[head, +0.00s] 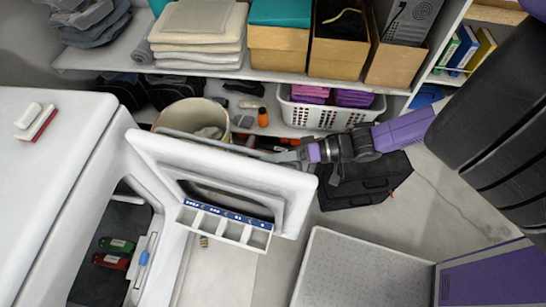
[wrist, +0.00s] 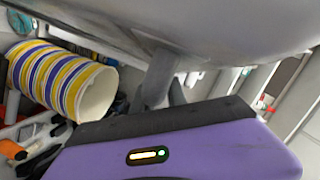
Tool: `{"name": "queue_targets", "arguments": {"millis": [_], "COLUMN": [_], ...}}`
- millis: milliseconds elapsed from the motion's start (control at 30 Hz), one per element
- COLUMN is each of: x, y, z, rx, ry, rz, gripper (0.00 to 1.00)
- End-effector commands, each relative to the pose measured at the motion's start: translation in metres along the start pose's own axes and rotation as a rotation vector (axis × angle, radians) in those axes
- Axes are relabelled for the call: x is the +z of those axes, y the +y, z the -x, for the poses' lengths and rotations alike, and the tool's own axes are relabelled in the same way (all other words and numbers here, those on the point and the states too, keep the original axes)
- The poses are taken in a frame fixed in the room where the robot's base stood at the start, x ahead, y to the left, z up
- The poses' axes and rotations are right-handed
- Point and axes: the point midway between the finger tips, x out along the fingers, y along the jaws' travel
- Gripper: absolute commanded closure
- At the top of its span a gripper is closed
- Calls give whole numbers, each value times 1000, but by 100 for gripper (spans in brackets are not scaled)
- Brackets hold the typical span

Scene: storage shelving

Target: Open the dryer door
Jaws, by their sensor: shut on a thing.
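The white dryer (head: 55,145) stands at the left in the head view. Its door (head: 290,190) is swung out from the body, with its inner side and a dark window recess showing. My gripper (head: 278,156) is at the far upper edge of the door and is shut on it; the fingertips are partly hidden behind the door. In the wrist view, the gripper fingers (wrist: 160,85) reach up against the pale underside of the door (wrist: 210,28). The exact contact is hard to see.
Shelves behind hold folded towels (head: 198,50), boxes and a white laundry basket (head: 330,114). A striped bin (wrist: 62,80) stands close behind the door. A black case (head: 365,182) lies on the floor below my arm. A grey platform (head: 365,270) lies at front right.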

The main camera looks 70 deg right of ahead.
Motion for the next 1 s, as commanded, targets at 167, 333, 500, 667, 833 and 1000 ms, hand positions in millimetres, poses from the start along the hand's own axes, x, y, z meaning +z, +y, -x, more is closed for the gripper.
{"name": "queue_targets", "arguments": {"millis": [167, 333, 500, 667, 833, 1000], "x": [0, 0, 0, 0, 0, 0], "y": [1, 0, 0, 0, 1, 2], "z": [-2, -2, -1, 1, 21, 49], "rx": [2, 0, -1, -1, 2, 3], "ry": [-1, 0, 0, 0, 0, 0], "rz": [-3, -2, -1, 0, 2, 0], "gripper": [100, 74, 74, 74, 74, 74]}}
